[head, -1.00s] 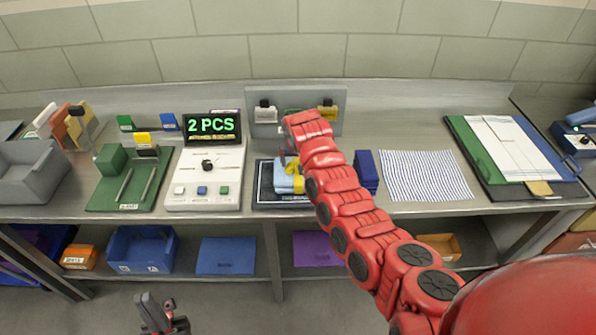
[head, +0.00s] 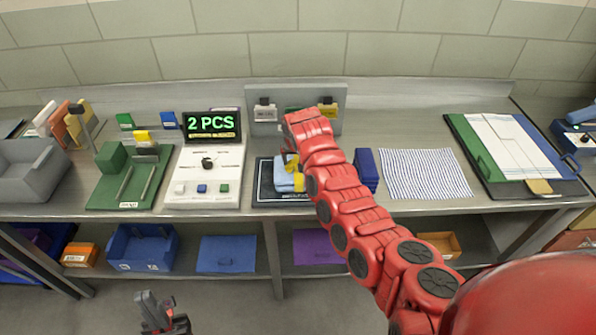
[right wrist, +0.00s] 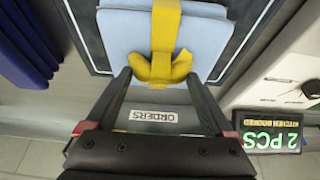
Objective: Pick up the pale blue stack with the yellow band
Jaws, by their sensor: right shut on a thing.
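The pale blue stack (head: 284,181) with its yellow band (head: 299,182) is on the dark mat (head: 264,184) at the middle of the bench. In the right wrist view the stack (right wrist: 203,40) looks flat and layered, with the yellow band (right wrist: 163,32) across its middle. My red right arm hides this gripper in the head view. My left gripper (head: 165,314) is low in front of the bench, away from the stack; its jaw gap is unclear.
A dark blue stack (head: 366,170) stands just right of the mat. A white control panel (head: 205,178) and a "2 PCS" display (head: 212,125) are to the left. A grey upright board (head: 295,95) stands behind. A striped cloth (head: 425,175) lies to the right.

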